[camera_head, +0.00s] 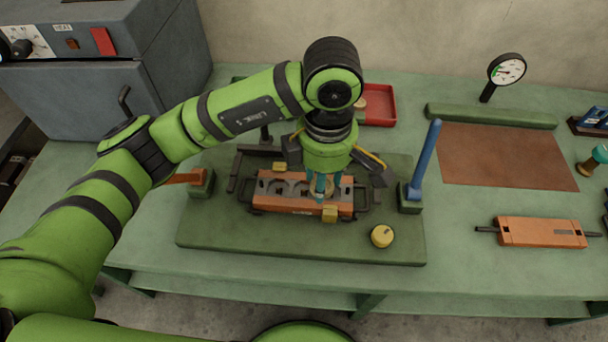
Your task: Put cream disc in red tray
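The red tray (387,108) stands at the back of the bench, behind my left arm's wrist. Its left side is hidden, and a small cream-tan round piece (360,103) shows at the edge of the hidden part. My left gripper (321,192) points down over the right half of the orange block fixture (270,193). Its teal fingertips are close together at a small pale round piece in the fixture; I cannot tell whether they grip it. My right gripper is not in view.
A brown mat (505,157), another orange block (541,232) and a dial gauge (507,70) are farther right.

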